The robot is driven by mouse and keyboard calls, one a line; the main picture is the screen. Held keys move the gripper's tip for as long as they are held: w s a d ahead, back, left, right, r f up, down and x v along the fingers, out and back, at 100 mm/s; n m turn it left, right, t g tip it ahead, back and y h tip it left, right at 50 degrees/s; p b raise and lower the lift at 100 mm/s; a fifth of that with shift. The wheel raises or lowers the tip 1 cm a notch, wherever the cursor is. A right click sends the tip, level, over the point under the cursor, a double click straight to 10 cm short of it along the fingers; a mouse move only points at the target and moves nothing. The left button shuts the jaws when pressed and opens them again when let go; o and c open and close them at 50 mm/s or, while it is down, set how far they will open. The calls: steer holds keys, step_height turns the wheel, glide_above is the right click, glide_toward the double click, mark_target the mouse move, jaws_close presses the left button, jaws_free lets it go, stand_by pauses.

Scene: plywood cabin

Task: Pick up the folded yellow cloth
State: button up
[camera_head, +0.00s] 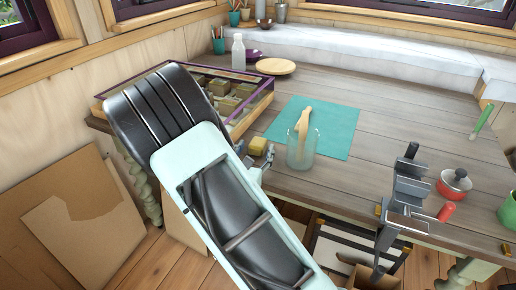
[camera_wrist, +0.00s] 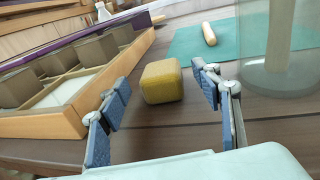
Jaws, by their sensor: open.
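The folded yellow cloth (camera_head: 257,146) shows as a small yellow block with rounded edges. It rests on the wooden table, beside the divided tray and left of a glass jar. In the wrist view the cloth (camera_wrist: 161,84) is ahead of my gripper (camera_wrist: 160,92), roughly centred between the two fingers. My gripper is open and empty, with clear table between it and the cloth. In the head view my gripper (camera_head: 257,160) is low at the near table edge, partly hidden by my arm, just in front of the cloth.
A wooden divided tray (camera_wrist: 72,111) is close on the left. A clear glass jar (camera_head: 302,155) stands close on the right. A teal mat (camera_head: 339,129) with a wooden stick lies behind. A grey clamp (camera_head: 409,187) and red pot (camera_head: 454,184) are farther right.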

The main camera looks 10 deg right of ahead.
steer(key=shift+x, duration=0.8)
steer(key=shift+c, duration=0.6)
steer(key=c, duration=1)
steer(key=shift+r, duration=0.1)
